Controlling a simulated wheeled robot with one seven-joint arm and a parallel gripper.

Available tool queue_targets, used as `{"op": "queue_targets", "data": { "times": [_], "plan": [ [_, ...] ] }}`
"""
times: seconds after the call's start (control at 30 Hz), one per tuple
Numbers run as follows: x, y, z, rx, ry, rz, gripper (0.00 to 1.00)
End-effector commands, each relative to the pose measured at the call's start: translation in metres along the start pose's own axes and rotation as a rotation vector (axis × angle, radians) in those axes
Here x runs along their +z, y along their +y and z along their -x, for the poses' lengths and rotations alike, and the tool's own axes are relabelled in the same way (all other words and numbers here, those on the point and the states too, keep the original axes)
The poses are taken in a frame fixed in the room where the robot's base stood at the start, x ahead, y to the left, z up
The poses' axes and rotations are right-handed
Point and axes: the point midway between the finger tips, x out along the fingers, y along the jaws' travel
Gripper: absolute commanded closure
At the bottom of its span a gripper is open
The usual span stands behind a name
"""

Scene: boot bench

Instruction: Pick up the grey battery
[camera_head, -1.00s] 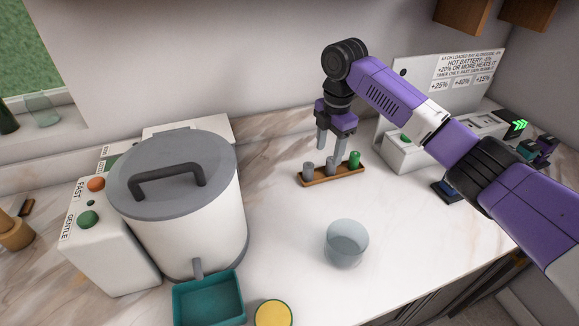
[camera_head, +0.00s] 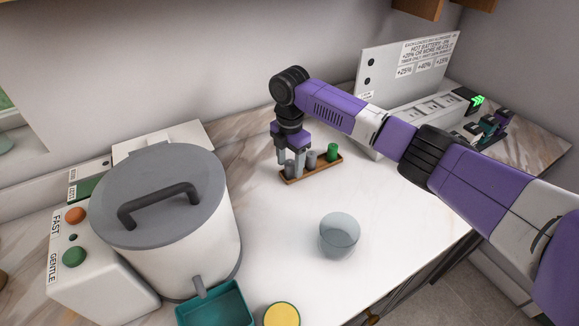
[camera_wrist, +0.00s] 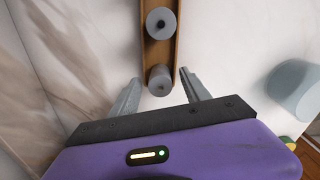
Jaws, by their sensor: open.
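A narrow brown tray (camera_head: 309,172) on the counter holds upright batteries in a row. A grey battery (camera_head: 289,168) stands at its left end, another grey one (camera_head: 311,160) in the middle, and a green one (camera_head: 333,153) at the right end. My gripper (camera_head: 290,172) is open and low over the left end, partly covering that battery. In the wrist view the near grey battery (camera_wrist: 160,79) lies between the open finger tips, with a gap on each side. The other grey battery (camera_wrist: 161,23) is farther along the tray.
A large white pot with a grey lid (camera_head: 160,190) is at left, above a teal bin (camera_head: 215,305). A white charger unit (camera_head: 415,115) stands at the back right. Counter around the tray is mostly clear.

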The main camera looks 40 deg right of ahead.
Motion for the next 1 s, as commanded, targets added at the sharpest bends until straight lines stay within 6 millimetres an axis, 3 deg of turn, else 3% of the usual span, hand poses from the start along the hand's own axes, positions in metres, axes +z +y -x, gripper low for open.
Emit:
{"op": "queue_targets", "data": {
  "times": [0.27,0.57,0.87,1.0],
  "plan": [
    [0.0,0.0,-0.005,0.0,0.0,0.0,0.45],
    [0.0,0.0,-0.005,0.001,0.0,0.0,1.0],
    [0.0,0.0,-0.004,0.001,-0.001,0.0,1.0],
    [0.0,0.001,0.006,0.004,-0.001,0.0,1.0]
  ]
}}
